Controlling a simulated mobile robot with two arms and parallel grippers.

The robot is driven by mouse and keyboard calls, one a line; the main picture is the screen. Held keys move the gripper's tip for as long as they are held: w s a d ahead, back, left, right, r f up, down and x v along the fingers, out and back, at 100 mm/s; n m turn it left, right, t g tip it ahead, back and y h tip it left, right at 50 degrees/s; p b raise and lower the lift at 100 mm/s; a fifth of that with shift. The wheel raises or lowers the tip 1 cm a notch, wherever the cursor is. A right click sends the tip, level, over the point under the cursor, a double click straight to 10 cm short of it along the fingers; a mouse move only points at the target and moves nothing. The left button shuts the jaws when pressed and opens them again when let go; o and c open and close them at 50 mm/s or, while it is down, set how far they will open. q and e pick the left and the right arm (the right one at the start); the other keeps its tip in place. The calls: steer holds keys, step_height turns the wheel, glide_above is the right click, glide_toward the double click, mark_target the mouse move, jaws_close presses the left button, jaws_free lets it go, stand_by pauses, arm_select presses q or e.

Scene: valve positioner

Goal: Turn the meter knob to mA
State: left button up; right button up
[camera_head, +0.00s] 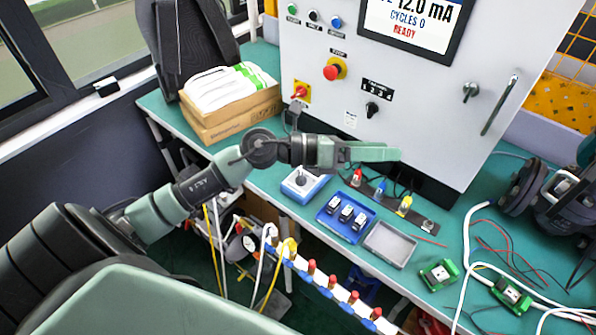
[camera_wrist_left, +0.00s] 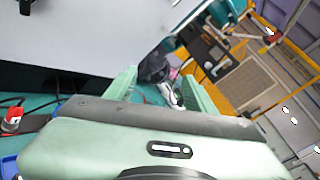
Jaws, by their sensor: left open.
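A small blue and white box with a dark round knob, which looks like the meter (camera_head: 313,191), sits on the green bench below my left wrist. Its knob (camera_head: 300,181) is visible, but its markings are too small to read. My left gripper (camera_head: 385,153) is open and points right in front of the control cabinet, above and to the right of the meter. In the left wrist view my gripper (camera_wrist_left: 160,88) has its fingers apart with nothing between them. The meter is not recognisable in that view. My right gripper is out of view.
The grey control cabinet (camera_head: 300,45) with a red button (camera_head: 332,72) and black selector (camera_head: 371,109) stands behind. A blue tray (camera_head: 335,231), a grey tray (camera_head: 389,245) and coloured plugs (camera_head: 404,205) lie nearby. Cables cross the right side. A cardboard box (camera_head: 236,116) stands at left.

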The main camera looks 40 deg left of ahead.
arm_select(q)
steer(key=a+f+m+g+y, duration=0.4)
steer(key=a+f+m, duration=0.1)
steer(key=a+f, duration=0.2)
steer(key=m+g+y, duration=0.1)
steer(key=g+y, duration=0.2)
steer(key=y, duration=0.4)
glide_toward(300, 176)
steer(key=shift+h, duration=0.3)
steer(key=p+x, duration=0.1)
steer(key=x, duration=0.6)
steer(key=shift+a+p, duration=0.2)
steer(key=shift+p, duration=0.15)
steer(key=shift+w+d+f+m, duration=0.2)
steer(key=shift+f+m, duration=0.1)
steer(key=shift+f, duration=0.35)
jaws_close()
